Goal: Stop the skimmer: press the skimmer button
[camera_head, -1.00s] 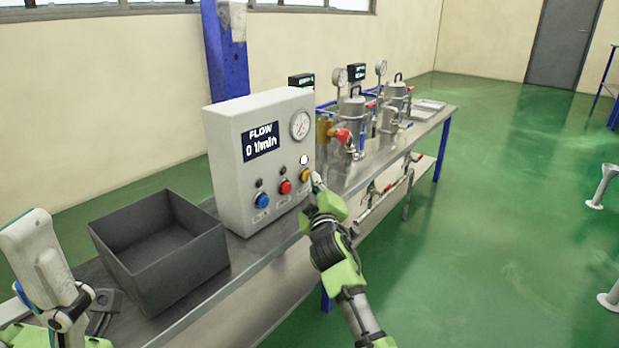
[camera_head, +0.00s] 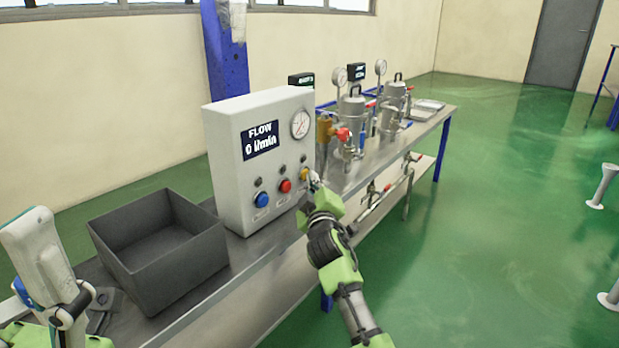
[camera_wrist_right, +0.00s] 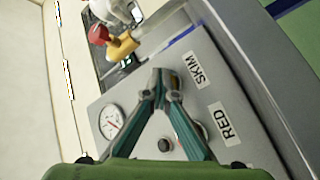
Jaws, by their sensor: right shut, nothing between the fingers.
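The grey control box (camera_head: 228,165) stands on the bench with a blue button (camera_head: 262,200), a red button (camera_head: 285,186) and a yellow button (camera_head: 304,174) in a row. In the wrist view, the SKIM label (camera_wrist_right: 196,70) lies just beside my right fingertips. My right gripper (camera_head: 315,181) is shut and empty, its tips at the yellow button; it also shows in the wrist view (camera_wrist_right: 165,84). The tips hide the button there, so contact is hard to see. The lamp (camera_head: 303,158) above the yellow button is dark. My left gripper (camera_head: 104,304) shows only partly, at the lower left.
The display (camera_head: 261,140) reads FLOW 0 l/min, with a gauge (camera_head: 300,124) beside it. A dark open bin (camera_head: 165,275) stands left of the box. Steel vessels (camera_head: 352,115) with valves and a red handle (camera_head: 343,135) stand right of it. Green floor is free in front.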

